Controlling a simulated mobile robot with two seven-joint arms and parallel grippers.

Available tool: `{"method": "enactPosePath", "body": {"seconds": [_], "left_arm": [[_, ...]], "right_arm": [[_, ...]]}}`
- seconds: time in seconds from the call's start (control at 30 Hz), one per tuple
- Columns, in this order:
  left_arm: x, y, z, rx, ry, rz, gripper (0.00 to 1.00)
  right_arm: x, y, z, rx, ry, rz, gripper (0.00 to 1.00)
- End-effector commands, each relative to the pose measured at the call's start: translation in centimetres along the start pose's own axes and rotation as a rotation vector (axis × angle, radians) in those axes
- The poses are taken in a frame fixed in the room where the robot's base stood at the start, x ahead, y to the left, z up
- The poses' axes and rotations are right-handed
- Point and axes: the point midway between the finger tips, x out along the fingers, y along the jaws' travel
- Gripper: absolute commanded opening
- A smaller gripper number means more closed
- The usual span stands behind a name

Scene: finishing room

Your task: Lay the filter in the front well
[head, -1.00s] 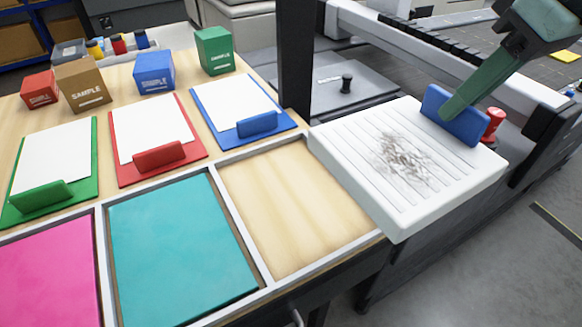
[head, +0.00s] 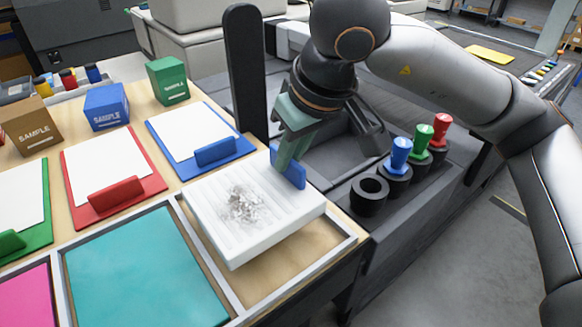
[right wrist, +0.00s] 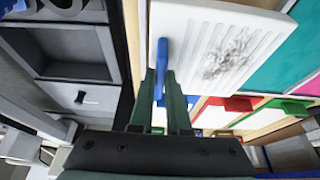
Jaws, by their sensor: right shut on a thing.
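The filter (head: 270,208) is a white ribbed slab with a grey dirty patch and an upright blue tab (head: 294,172) at its far right edge. My right gripper (head: 284,160) is shut on the blue tab. The filter looks slightly tilted over the bare wooden well (head: 290,268), covering much of it; its exact height is unclear. In the right wrist view, the fingers (right wrist: 164,82) are on either side of the blue tab (right wrist: 161,58), with the white filter (right wrist: 222,50) to their right. My left gripper is not in view.
Teal (head: 140,270) and pink (head: 27,298) panels fill the wells to the left. Blue (head: 215,152) and red (head: 116,195) clipboards lie behind. A dark post (head: 246,75) stands behind the filter. Coloured-handled tools (head: 400,155) sit in black holders at the right.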

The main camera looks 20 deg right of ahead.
Motion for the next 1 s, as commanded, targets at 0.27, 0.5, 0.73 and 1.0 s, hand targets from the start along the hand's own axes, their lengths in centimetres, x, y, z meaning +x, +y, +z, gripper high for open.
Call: {"method": "enactPosePath", "body": {"seconds": [0.27, 0.5, 0.73, 1.0], "left_arm": [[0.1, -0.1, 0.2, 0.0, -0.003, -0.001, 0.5], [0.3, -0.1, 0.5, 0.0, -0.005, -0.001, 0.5], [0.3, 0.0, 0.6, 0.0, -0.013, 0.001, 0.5], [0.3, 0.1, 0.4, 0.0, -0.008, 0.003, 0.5]], "right_arm": [[2.7, 0.1, 1.2, 0.004, 0.002, -0.001, 0.0], [2.9, 0.1, 1.3, 0.003, 0.002, -0.001, 0.0], [2.9, 0.1, 1.3, 0.002, -0.001, 0.0, 0.36], [2.9, 0.1, 1.3, 0.002, -0.001, 0.0, 0.45]]}}
